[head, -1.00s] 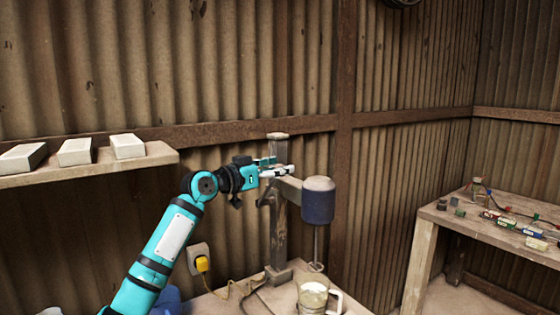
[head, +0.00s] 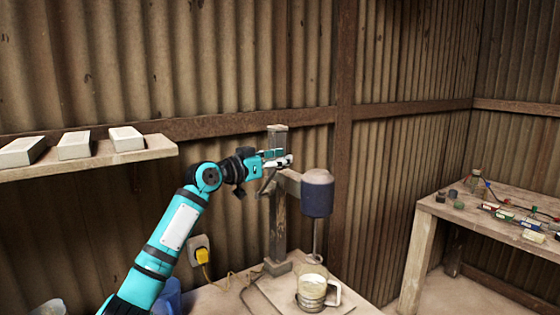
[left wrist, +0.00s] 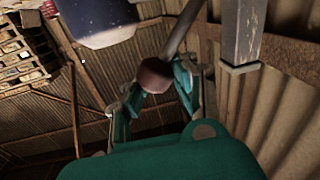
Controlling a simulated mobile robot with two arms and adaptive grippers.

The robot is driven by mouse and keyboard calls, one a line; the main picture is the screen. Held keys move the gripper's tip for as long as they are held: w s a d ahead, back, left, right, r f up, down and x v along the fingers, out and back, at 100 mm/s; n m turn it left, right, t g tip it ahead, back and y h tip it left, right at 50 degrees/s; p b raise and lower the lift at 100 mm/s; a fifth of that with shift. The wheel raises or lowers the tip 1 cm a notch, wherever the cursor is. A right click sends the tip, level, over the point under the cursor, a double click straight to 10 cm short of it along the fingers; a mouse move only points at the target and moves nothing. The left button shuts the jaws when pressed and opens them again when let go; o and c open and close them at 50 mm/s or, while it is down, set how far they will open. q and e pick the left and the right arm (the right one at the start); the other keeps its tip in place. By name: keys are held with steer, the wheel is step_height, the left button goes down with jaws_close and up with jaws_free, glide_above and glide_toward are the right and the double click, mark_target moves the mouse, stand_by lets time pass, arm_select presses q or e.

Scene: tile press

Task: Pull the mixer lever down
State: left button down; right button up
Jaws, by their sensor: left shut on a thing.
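The mixer stands on the bench in the head view, with a wooden post (head: 278,225), a dark blue motor head (head: 317,198) and a thin stirring rod going down. My left gripper (head: 284,161) is at the post's upper part, left of the motor head. In the left wrist view the lever's brown knob (left wrist: 155,76) sits between my fingers, shut on it. The lever's grey rod (left wrist: 182,28) runs up and right from the knob. In the head view my gripper hides the knob. My right gripper is out of view.
A wall shelf (head: 105,161) with three pale blocks is at the left. A yellow plug (head: 203,256) sits in the wall socket. A side table (head: 470,218) at the right holds small coloured parts and wires. A corrugated wall stands close behind the mixer.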

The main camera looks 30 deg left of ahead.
arm_select(q)
steer(key=shift+w+d+f, duration=0.25)
steer(key=shift+w, duration=0.1)
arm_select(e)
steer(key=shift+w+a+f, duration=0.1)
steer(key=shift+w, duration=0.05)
